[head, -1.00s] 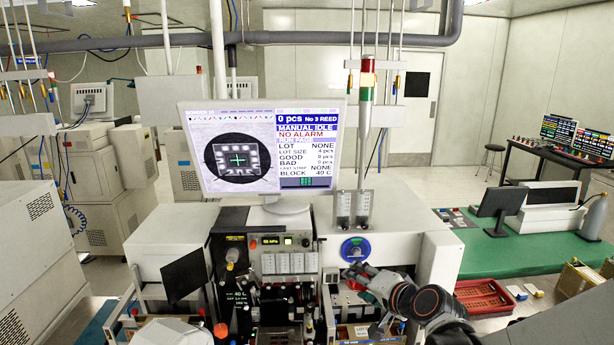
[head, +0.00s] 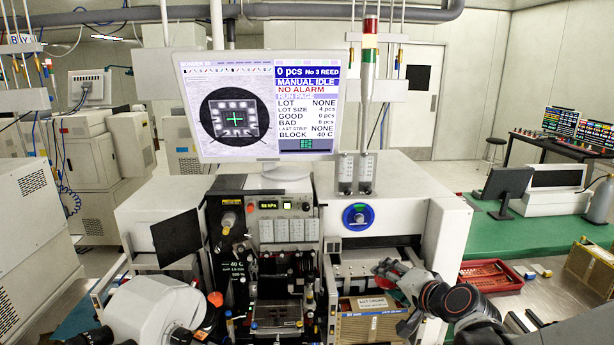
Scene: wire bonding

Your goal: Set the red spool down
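My gripper (head: 384,270) is low over the light work surface at the front right of the bonding machine, below the blue disc on its white housing. A small red piece, seemingly the red spool (head: 386,283), shows at the fingers and moves with them. The fingers partly cover it, and it is too small to see its shape clearly. I cannot tell whether it touches the surface under it.
A red tray (head: 490,275) lies to the right, beside a green bench top (head: 560,240). The monitor (head: 258,105) stands above the machine.

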